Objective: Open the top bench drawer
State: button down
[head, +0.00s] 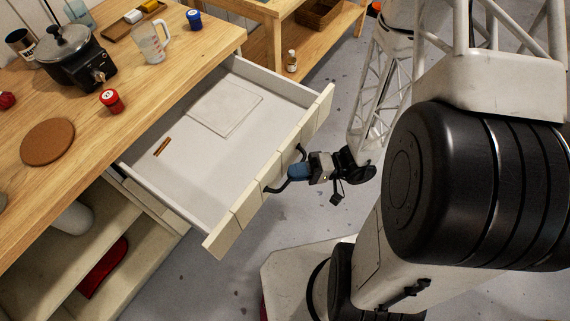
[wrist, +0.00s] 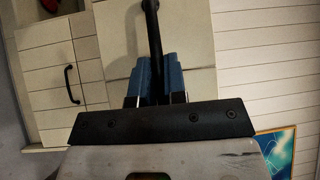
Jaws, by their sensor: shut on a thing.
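The top bench drawer (head: 205,160) stands pulled well out from under the wooden bench top in the head view. Its cream front panel (head: 240,212) carries a dark bar handle (head: 272,189). My gripper (head: 299,172), with blue fingers, is shut on that handle near its middle. In the wrist view the blue fingers (wrist: 158,80) close on both sides of the dark handle (wrist: 152,40). Inside the drawer lie a pale flat square (head: 225,107) and a small brown piece (head: 162,146).
The bench top (head: 60,185) holds a black pot (head: 75,60), a glass jug (head: 151,42), a red-capped jar (head: 111,101) and a round cork mat (head: 47,141). An open shelf (head: 90,240) lies below. Clear floor (head: 225,275) lies in front of the drawer.

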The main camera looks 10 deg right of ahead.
jog(key=shift+s+d, duration=1.05)
jog(key=shift+d, duration=0.05)
jog(key=c, duration=1.2)
grip_release()
jog(key=shift+d, duration=0.25)
jog(key=shift+d+f, duration=0.2)
jog(key=shift+d, duration=1.65)
jog(key=shift+d+f, duration=0.15)
jog(key=shift+d, duration=1.65)
jog(key=shift+r, duration=0.15)
